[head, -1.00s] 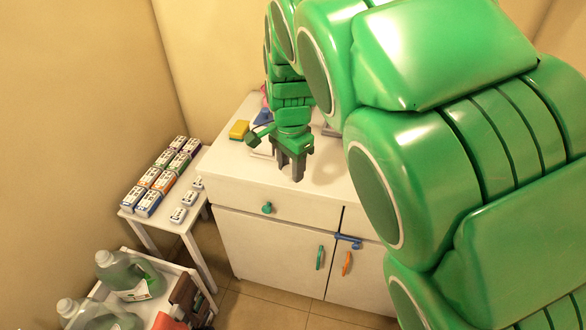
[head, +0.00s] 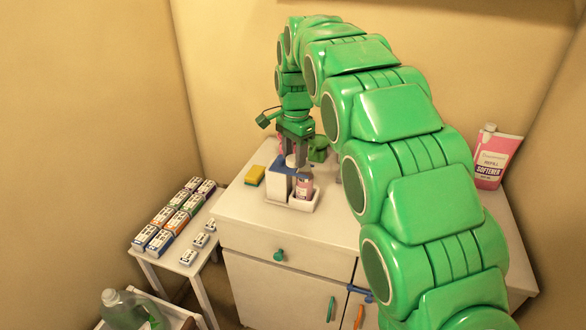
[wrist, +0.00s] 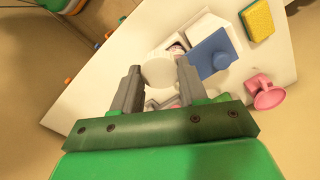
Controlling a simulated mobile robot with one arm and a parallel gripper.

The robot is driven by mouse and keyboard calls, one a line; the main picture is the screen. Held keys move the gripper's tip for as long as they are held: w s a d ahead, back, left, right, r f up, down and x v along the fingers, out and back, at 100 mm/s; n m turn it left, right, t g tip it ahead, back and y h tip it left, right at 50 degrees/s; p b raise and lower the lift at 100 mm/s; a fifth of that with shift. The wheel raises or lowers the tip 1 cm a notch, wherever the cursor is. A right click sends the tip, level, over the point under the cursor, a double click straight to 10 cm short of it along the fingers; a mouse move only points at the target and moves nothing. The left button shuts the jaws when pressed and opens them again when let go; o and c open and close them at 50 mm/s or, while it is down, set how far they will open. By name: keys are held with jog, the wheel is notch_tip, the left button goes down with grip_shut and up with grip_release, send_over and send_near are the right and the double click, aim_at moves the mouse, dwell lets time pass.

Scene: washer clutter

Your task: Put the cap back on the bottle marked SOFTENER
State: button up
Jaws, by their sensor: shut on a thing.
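My gripper (head: 293,150) is shut on a white round cap (wrist: 158,72), held between the fingertips in the wrist view. In the head view the white cap (head: 291,160) shows just under the fingers, above a white tray (head: 304,206). A small bottle with a pink label (head: 304,187) stands upright in that tray, slightly right of the cap. Its lettering is too small to read. A round pinkish opening (wrist: 177,47) shows beside the held cap in the wrist view. Whether the cap touches the bottle cannot be told.
A yellow sponge (head: 255,175) lies further left. A pink cup (wrist: 266,93) shows in the wrist view. The front counter (head: 280,234) is clear.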

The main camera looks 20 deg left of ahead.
jog(key=w+d+r, duration=0.1)
jog(key=w+r, duration=0.1)
jog(key=w, duration=0.5)
jog(key=shift+w+m, duration=0.15)
jog(key=shift+m, duration=0.25)
jog(key=shift+f, duration=2.85)
jog(key=shift+f, duration=0.95)
dwell(0.8)
jog(key=o, duration=1.1)
jog(key=shift+o, duration=0.3)
jog(key=o, duration=0.3)
